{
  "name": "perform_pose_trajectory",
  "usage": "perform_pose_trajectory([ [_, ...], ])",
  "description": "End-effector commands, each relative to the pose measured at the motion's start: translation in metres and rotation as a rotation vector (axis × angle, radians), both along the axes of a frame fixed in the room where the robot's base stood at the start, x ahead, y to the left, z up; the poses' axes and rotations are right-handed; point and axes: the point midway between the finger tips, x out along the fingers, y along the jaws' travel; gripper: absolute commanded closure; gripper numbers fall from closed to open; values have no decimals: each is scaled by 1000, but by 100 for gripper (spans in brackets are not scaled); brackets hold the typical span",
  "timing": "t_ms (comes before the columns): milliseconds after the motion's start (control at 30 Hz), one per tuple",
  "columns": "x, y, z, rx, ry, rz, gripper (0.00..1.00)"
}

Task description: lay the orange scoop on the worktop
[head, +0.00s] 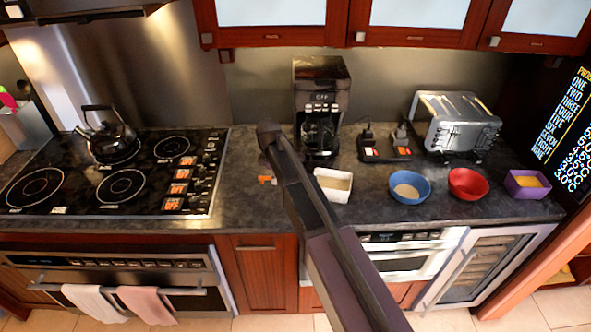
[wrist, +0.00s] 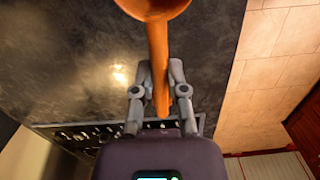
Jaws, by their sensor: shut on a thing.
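The orange scoop (wrist: 158,55) is in my gripper (wrist: 160,88) in the wrist view. The fingers are shut on its handle from both sides, and its round bowl runs off the top edge of the picture. Behind it is the dark worktop (wrist: 70,70). In the head view a small orange part of the scoop (head: 267,180) shows beside my arm, over the worktop (head: 245,203) right of the hob. My arm hides the gripper and most of the scoop there. I cannot tell whether the scoop touches the worktop.
A white bowl (head: 333,186), a blue bowl (head: 410,186), a red bowl (head: 468,184) and a purple box (head: 526,184) stand right of my arm. A coffee maker (head: 321,105) stands behind. The hob (head: 120,178) is left. A bare worktop strip lies between hob and arm.

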Motion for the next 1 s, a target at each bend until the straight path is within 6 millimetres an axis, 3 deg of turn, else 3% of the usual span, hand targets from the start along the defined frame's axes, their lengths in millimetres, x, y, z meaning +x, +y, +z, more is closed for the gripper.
perform_pose_trajectory([
  [100,-13,17,0,1,4,41,100],
  [267,-20,28,0,2,7,67,100],
  [1000,-21,29,-9,2,7,70,100],
])
